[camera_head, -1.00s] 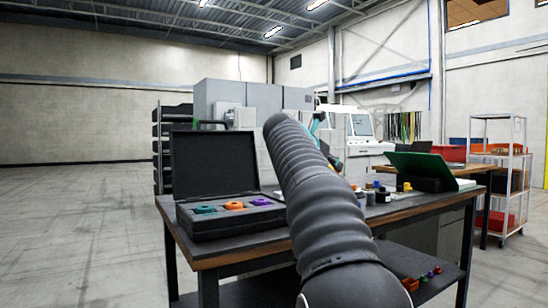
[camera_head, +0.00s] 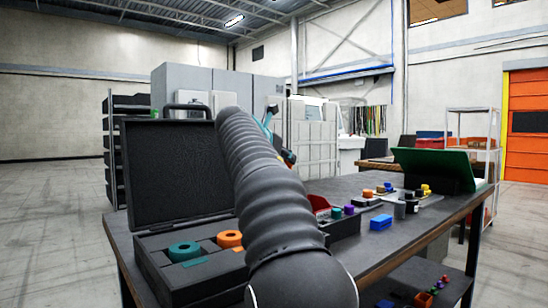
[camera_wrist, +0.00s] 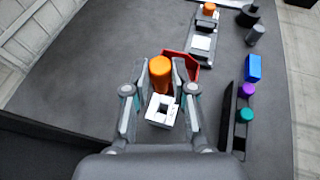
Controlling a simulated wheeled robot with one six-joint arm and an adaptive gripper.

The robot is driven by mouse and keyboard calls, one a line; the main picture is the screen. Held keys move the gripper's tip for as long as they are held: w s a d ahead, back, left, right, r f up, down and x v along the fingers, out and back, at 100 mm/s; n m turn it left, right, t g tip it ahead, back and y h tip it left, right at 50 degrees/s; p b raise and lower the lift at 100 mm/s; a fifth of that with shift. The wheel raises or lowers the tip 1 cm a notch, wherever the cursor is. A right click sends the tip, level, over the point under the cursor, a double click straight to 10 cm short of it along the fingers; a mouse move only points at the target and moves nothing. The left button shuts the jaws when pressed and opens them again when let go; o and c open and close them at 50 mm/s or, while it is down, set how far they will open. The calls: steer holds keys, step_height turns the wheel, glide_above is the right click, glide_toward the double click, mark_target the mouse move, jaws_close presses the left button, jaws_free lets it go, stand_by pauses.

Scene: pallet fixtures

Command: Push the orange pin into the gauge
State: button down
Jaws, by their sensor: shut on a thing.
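The orange pin (camera_wrist: 160,69) stands between the two fingertips of my gripper (camera_wrist: 161,76) in the wrist view, and the fingers are shut on it. In the head view my arm hides the gripper and the held pin. An open black case (camera_head: 150,238) lies on the table's left part, with its lid up. In it sit a teal ring-shaped gauge (camera_head: 184,251) and an orange ring-shaped gauge (camera_head: 229,239), each with a central hole. My arm covers the case's right end. A white block with a dark square opening (camera_wrist: 161,110) shows between my fingers, nearer the camera.
A red bin (camera_wrist: 193,64) lies beyond the pin. A dark rack holds a purple pin (camera_wrist: 247,90) and a teal pin (camera_wrist: 246,115), near a blue block (camera_wrist: 254,68). A green tilted panel (camera_head: 438,168) stands at the table's right. Grey tabletop left of my gripper is bare.

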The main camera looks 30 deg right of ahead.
steer(key=shift+f+b, duration=2.95)
steer(key=shift+b, duration=0.2)
steer(key=shift+s+a+p, duration=0.15)
steer(key=shift+a+p, duration=0.1)
steer(key=shift+p, duration=0.05)
steer(key=shift+p, duration=0.4)
steer(key=shift+f+b, duration=0.8)
steer(key=shift+f, duration=0.5)
steer(key=shift+c, duration=2.4)
jaws_free()
